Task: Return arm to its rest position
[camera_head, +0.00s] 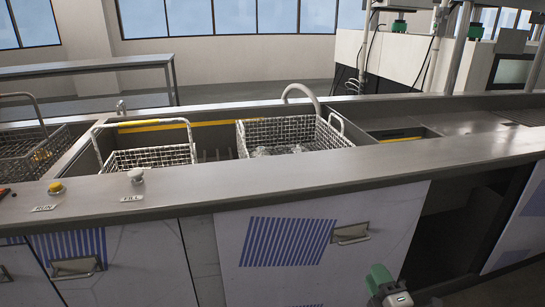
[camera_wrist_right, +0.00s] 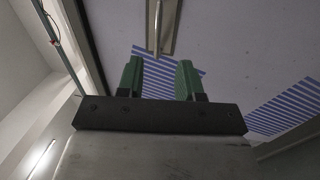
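My right gripper (camera_head: 381,276) is low in the head view, in front of the cabinet panel below the counter. In the right wrist view its two green fingers (camera_wrist_right: 160,80) stand apart with nothing between them, so it is open and empty. A metal cabinet handle (camera_wrist_right: 161,24) shows beyond the fingers, apart from them. My left gripper is not in view. The ultrasonic tank (camera_head: 85,147) in the counter holds wire baskets; the right basket (camera_head: 336,138) has several small shiny pieces in it, and the middle basket (camera_head: 150,157) has a raised handle.
The steel counter (camera_head: 270,183) runs across the view, with a yellow-topped knob (camera_head: 56,187) and a pale knob (camera_head: 136,175) on it. Another basket (camera_head: 20,158) is at the far left. White cabinet fronts (camera_head: 380,215) are below; an open dark bay (camera_head: 447,235) is at the right.

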